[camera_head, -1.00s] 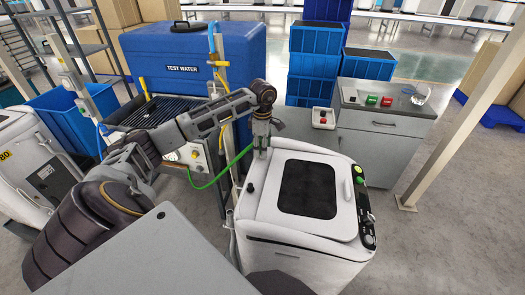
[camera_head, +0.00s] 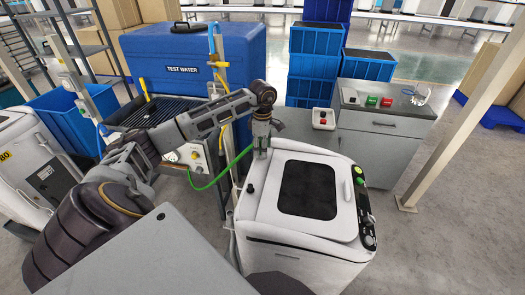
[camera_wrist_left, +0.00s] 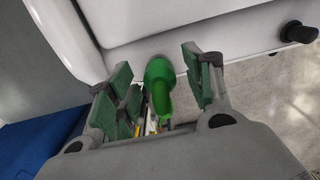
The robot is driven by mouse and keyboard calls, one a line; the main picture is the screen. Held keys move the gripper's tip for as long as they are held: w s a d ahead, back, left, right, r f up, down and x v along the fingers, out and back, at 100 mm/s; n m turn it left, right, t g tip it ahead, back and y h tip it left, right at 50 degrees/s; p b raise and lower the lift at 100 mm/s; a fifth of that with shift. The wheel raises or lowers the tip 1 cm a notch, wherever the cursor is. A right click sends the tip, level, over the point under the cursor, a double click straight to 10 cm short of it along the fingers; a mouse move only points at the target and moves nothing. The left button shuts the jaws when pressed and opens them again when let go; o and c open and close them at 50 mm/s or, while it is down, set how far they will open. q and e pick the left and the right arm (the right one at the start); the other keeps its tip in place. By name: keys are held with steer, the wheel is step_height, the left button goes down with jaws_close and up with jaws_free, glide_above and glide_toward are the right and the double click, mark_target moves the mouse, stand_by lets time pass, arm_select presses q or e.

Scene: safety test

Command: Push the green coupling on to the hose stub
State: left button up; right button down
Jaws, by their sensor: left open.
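The green coupling (camera_wrist_left: 158,85) shows in the left wrist view, between the fingers of my left gripper (camera_wrist_left: 158,80). The fingers are open, with green pads standing apart on both sides of it. The coupling's far end is against the edge of the white machine, by a small grey rim; the hose stub is mostly hidden, so I cannot tell how far the coupling sits on it. In the head view my left gripper (camera_head: 261,148) points down at the machine's back left edge. A green hose (camera_head: 222,172) curves to it from the left. My right gripper is not in view.
The white machine (camera_head: 270,215) has a dark lid window and a black knob near the gripper. Left stands a rig with a blue test water tank (camera_head: 190,55) and an upright post. Behind are a grey cabinet (camera_head: 385,145) and blue crates (camera_head: 315,55). Floor at right is free.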

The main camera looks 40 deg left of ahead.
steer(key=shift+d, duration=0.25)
arm_select(q)
steer(key=c, duration=0.4)
jaws_close()
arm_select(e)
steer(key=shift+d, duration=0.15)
arm_select(q)
steer(key=shift+r, duration=0.15)
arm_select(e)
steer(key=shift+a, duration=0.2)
arm_select(q)
steer(key=shift+r, duration=0.3)
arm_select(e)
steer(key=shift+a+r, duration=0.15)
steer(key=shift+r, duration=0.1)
arm_select(q)
steer(key=shift+r+p, duration=0.5)
steer(key=shift+p, duration=0.05)
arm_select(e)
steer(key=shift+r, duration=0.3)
arm_select(q)
steer(key=shift+r, duration=0.4)
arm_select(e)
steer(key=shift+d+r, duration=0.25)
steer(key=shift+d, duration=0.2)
